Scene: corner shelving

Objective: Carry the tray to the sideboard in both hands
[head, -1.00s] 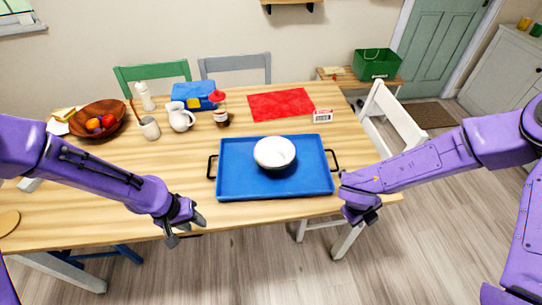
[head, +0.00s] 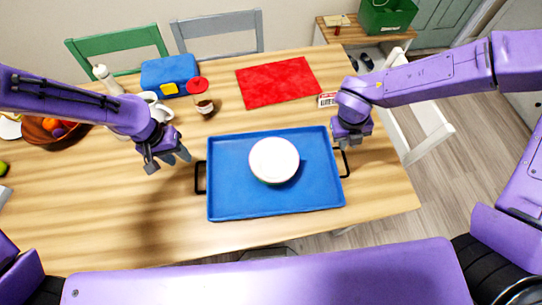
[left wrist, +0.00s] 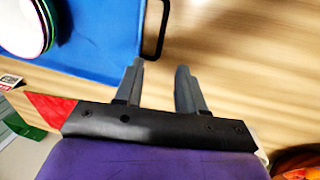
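The blue tray (head: 235,200) lies on the wooden table, with a black handle at each short side. A white bowl (head: 273,158) stands on it near the middle; in the left wrist view several bowl rims look stacked (left wrist: 30,25). My left gripper (head: 168,165) is open and empty, left of and a little beyond the tray's left handle (head: 200,178). Its fingers (left wrist: 160,66) point toward that handle's side in the left wrist view, apart from it. My right gripper (head: 347,145) is at the tray's right handle (head: 343,162), partly covering it; whether it touches, and its finger opening, are unclear.
A white jug (head: 155,108), a red-lidded jar (head: 201,97), a blue box (head: 170,75), a red mat (head: 277,82) and a small sign (head: 327,100) stand beyond the tray. A white chair (head: 430,135) is at the right.

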